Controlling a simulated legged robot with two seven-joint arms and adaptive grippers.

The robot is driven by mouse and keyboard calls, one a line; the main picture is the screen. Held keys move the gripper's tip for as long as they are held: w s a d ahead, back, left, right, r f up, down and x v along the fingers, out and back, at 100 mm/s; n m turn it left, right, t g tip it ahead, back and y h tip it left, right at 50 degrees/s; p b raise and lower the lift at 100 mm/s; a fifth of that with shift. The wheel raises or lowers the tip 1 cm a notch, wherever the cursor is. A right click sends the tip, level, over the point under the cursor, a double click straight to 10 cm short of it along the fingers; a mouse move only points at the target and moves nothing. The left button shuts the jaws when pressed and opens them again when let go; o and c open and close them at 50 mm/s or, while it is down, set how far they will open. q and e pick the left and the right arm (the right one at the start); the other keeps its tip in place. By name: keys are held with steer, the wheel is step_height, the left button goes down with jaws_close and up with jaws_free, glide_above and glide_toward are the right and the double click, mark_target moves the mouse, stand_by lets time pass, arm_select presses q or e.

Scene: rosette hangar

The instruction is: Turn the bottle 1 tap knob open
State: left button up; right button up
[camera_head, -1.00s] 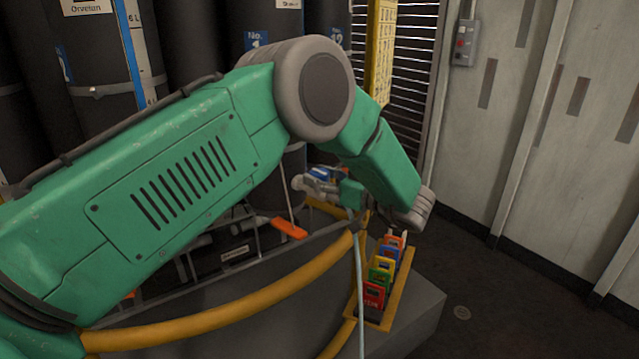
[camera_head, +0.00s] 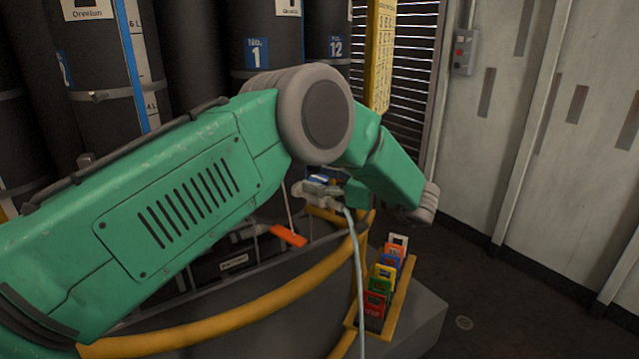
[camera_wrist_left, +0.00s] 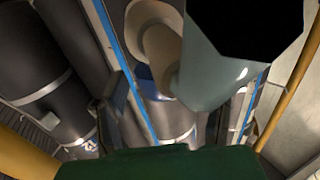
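The black bottle 1 (camera_head: 257,90), with a blue "No. 1" label, stands behind my raised left arm, which hides its lower part. My left gripper (camera_head: 312,190) is beyond and below the elbow, its grey fingers pointing left. A small blue and white part (camera_head: 320,178) sits right at the fingers; I cannot tell whether it is the tap knob or whether they touch it. In the left wrist view a pale cylinder (camera_wrist_left: 215,75) and a beige rounded part (camera_wrist_left: 155,45) fill the upper middle. Finger opening is unclear. My right gripper is out of view.
An orange handle (camera_head: 289,235) lies left of the gripper. A yellow curved rail (camera_head: 250,302) runs in front. A yellow rack (camera_head: 402,290) of coloured tags stands at right. A pale hose (camera_head: 360,275) hangs below the gripper. Bottle 12 (camera_head: 328,20) is behind. Floor at right is clear.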

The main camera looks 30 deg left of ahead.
arm_select(q)
steer(key=shift+d+f, duration=0.15)
steer(key=shift+d, duration=0.05)
steer(key=shift+d, duration=0.2)
steer(key=w+d, duration=0.1)
steer(key=d, duration=1)
steer(key=shift+d, duration=0.3)
steer(key=shift+a+f, duration=0.1)
